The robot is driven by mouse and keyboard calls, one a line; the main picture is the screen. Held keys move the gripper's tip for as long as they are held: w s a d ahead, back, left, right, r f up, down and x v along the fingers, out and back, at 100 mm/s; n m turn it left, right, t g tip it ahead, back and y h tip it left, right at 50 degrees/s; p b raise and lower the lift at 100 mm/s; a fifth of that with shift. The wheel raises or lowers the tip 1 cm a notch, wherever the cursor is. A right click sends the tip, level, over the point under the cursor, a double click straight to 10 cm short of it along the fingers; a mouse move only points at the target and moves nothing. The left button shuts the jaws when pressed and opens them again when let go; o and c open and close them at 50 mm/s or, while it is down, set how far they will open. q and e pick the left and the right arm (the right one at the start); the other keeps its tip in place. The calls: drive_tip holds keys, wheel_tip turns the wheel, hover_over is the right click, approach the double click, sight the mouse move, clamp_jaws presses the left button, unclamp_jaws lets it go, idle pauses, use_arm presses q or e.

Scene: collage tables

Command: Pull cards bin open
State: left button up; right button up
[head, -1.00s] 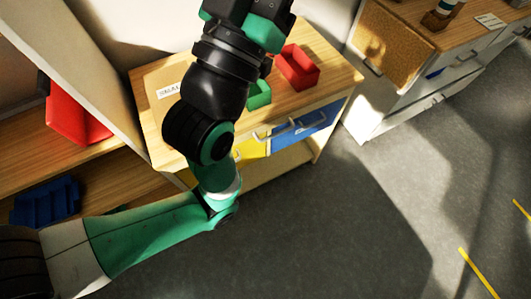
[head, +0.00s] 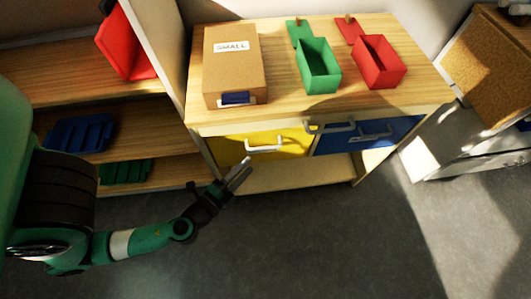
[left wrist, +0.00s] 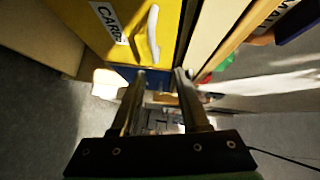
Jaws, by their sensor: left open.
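The yellow cards bin (head: 232,151) sits in the left bay under the wooden table top, with a pale bar handle (head: 265,146) on its front. In the left wrist view the yellow front (left wrist: 85,22) carries a label reading "CARD", partly cut off, and its white handle (left wrist: 153,35) stands beyond the fingertips. My left gripper (head: 239,171) is open and empty, below and left of the handle, apart from it. Its two fingers also show in the left wrist view (left wrist: 160,74). My right gripper is not in view.
A blue bin (head: 395,129) is right of the yellow one. On the table stand a cardboard box (head: 232,70) marked "SMALL", a green box (head: 318,66) and a red box (head: 379,63). Shelves stand left, a cabinet right. The grey floor in front is clear.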

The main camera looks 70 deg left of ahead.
sight(266, 147)
use_arm(q)
drive_tip(key=p+x, duration=0.1)
drive_tip(key=x, duration=0.6)
drive_tip(key=f+p+x, duration=0.1)
drive_tip(key=x, duration=0.3)
drive_tip(key=shift+a+f+p, duration=0.1)
drive_tip(key=shift+a+p, duration=0.1)
drive_tip(key=shift+p, duration=0.1)
drive_tip(key=shift+s, duration=0.1)
clamp_jaws()
idle(1.0)
